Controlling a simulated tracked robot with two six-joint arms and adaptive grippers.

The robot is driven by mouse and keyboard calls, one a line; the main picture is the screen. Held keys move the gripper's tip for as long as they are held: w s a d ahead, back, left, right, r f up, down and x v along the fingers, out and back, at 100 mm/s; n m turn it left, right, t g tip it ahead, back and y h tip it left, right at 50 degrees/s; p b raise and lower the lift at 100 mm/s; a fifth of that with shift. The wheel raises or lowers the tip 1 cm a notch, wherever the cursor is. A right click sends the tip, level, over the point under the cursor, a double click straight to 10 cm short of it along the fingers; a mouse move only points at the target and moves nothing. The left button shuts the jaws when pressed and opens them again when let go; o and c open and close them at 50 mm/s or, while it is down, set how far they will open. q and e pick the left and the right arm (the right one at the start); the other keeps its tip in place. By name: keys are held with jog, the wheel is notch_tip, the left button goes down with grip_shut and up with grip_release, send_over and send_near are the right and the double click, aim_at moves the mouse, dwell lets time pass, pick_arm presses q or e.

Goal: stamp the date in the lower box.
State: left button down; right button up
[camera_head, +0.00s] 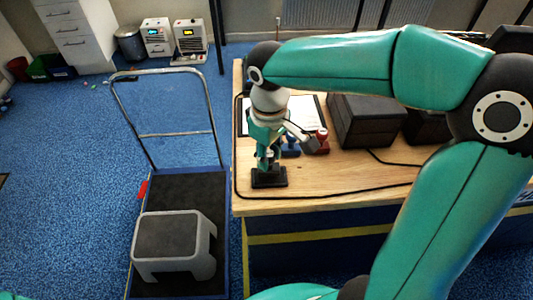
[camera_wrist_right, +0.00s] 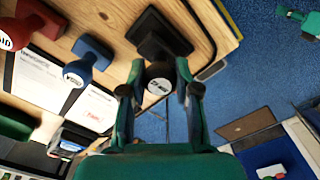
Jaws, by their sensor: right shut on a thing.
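My right gripper (camera_head: 266,152) is shut on a black stamp, low over the table's front left corner. In the right wrist view its fingers (camera_wrist_right: 160,92) close around the stamp's round dark knob (camera_wrist_right: 160,79), whose white lettering is too small to read surely. The black stamp's base (camera_head: 268,178) shows below the fingers, upright, on or just above the wood. A blue stamp (camera_head: 291,148) and a red stamp (camera_head: 322,142) stand to its right. White printed paper (camera_head: 307,108) lies behind them, partly hidden by my arm; its boxes are not readable. A teal part (camera_wrist_right: 300,20) may be my left gripper.
Black boxes (camera_head: 366,122) stand on the wooden table (camera_head: 330,190) to the right. A black cable runs along its front and left edges. A trolley (camera_head: 180,187) with a grey step stool (camera_head: 174,240) stands left of the table.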

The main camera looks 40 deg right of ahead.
jog(key=shift+f+b, duration=0.4)
jog(key=shift+f, duration=0.15)
dwell(1.5)
notch_tip(320, 180, up, 7)
jog(key=p, duration=0.6)
jog(key=shift+r, duration=0.1)
dwell(0.5)
